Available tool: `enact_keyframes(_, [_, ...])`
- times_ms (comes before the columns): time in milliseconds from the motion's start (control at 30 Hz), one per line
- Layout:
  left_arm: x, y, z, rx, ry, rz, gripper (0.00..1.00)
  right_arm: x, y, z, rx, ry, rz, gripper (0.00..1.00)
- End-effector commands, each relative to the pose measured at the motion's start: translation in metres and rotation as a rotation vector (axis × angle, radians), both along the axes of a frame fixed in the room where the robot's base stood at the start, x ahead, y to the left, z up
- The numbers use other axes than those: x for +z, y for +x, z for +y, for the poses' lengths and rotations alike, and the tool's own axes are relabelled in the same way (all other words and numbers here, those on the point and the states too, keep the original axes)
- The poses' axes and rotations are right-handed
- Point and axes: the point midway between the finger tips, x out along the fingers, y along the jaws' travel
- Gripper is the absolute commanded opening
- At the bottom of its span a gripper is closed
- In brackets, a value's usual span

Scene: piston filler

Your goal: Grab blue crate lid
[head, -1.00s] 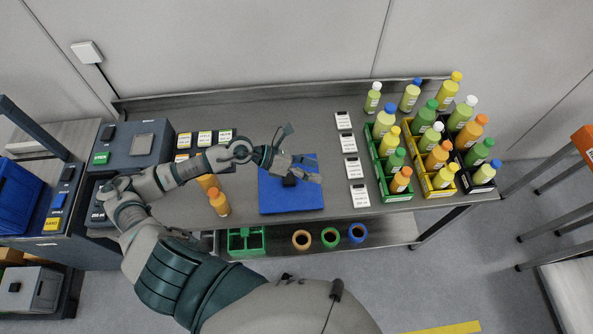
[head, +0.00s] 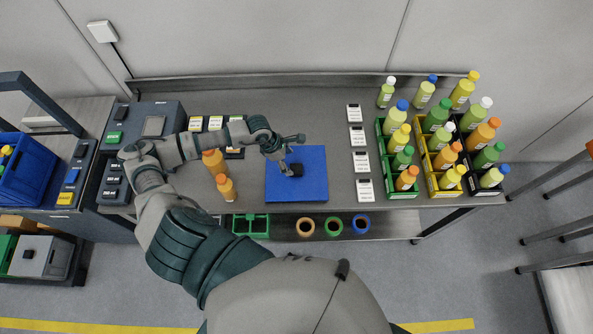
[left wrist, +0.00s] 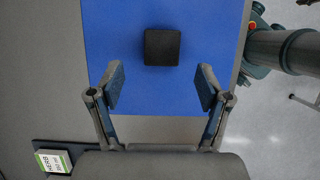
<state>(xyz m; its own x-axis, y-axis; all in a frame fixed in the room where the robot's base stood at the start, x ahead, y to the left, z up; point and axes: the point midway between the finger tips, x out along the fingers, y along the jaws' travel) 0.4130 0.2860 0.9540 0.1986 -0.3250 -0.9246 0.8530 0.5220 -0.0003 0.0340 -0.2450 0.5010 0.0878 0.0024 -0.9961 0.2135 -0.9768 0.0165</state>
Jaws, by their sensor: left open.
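The blue crate lid (head: 312,185) lies flat on the grey table in the head view. It has a black square knob (head: 297,170) near its middle. The lid (left wrist: 205,45) and its black knob (left wrist: 162,47) also show in the left wrist view. My left gripper (head: 291,153) is over the lid's left part, close to the knob. In the left wrist view the left gripper (left wrist: 160,88) is open, its two fingers spread apart with the knob ahead between them. It holds nothing. My right gripper is not in view.
Two orange-capped bottles (head: 226,188) stand left of the lid. White label cards (head: 360,161) and crates of bottles (head: 410,189) are at the right. A grey control box (head: 143,135) is at the left. Table space behind the lid (head: 320,115) is clear.

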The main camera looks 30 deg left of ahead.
Motion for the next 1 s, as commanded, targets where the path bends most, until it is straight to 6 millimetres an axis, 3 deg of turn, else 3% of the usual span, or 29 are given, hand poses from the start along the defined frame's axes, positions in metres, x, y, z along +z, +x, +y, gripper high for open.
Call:
enact_keyframes(400, [-0.045, 0.011, -0.021, 0.001, -0.002, 0.001, 0.77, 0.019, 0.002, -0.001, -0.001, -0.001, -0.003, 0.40])
enact_keyframes(667, [-0.049, 0.011, -0.022, 0.001, 0.000, 0.000, 0.77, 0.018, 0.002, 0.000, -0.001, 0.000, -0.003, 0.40])
enact_keyframes(967, [-0.050, 0.011, -0.021, 0.001, -0.002, 0.001, 0.05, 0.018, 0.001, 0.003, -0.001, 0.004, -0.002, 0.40])
enact_keyframes(1000, [-0.049, 0.012, -0.021, 0.001, -0.001, 0.000, 0.04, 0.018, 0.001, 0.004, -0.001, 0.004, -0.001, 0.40])
